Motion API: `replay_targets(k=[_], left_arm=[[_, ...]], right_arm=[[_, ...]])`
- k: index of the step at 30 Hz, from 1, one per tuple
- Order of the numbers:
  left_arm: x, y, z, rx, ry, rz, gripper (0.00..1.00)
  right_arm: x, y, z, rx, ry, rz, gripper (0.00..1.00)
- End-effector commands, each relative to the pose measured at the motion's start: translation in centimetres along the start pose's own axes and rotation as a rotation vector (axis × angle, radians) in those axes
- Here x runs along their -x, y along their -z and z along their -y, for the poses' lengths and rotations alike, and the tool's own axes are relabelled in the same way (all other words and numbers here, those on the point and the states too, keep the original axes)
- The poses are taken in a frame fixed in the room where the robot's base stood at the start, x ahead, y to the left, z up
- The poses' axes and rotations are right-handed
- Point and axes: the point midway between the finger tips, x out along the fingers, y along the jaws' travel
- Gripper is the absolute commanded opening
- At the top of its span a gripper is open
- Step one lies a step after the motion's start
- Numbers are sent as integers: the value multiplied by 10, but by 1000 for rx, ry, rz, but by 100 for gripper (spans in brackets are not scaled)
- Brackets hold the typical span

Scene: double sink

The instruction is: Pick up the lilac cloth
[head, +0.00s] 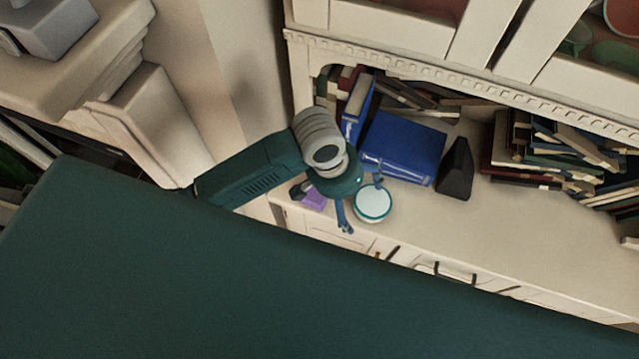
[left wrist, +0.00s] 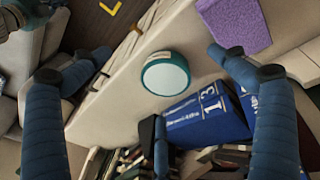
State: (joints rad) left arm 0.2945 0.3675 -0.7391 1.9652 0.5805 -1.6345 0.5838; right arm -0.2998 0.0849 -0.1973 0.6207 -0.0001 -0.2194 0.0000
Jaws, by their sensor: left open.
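The lilac cloth (head: 314,198) lies on the cabinet's top near its left end, partly hidden behind my left gripper in the head view. In the left wrist view the cloth (left wrist: 240,26) is a flat, textured lilac piece at the top right, beside the tip of the right-hand finger. My left gripper (head: 361,204) is open above the cabinet top, its fingers spread, with nothing held. In the left wrist view the gripper (left wrist: 158,52) has its fingers spread around the view of a round white and teal item, not the cloth. My right gripper does not show.
The round white and teal item (head: 373,203) stands right of the cloth. A thick blue book (head: 405,146) and a black wedge-shaped object (head: 456,170) stand behind it. Stacked books (head: 540,150) fill the right side. The cabinet top (head: 500,225) is clear toward the front right.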

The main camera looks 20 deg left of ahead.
Motion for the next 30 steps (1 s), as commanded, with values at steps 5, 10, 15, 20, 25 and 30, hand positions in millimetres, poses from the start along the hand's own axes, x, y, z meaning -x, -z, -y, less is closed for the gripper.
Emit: replay_targets(k=[5,10,15,20,25,30], left_arm=[[18,24,44,78,137,106,97],[30,34,74,164,217,153,97],[19,32,85,193,237,167,97],[-6,28,90,190,235,164,97],[-20,25,93,189,234,163,97],[-35,21,100,189,237,164,97]], right_arm=[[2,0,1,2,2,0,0],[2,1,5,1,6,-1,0],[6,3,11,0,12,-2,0],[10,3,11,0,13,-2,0],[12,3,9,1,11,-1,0],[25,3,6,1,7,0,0]])
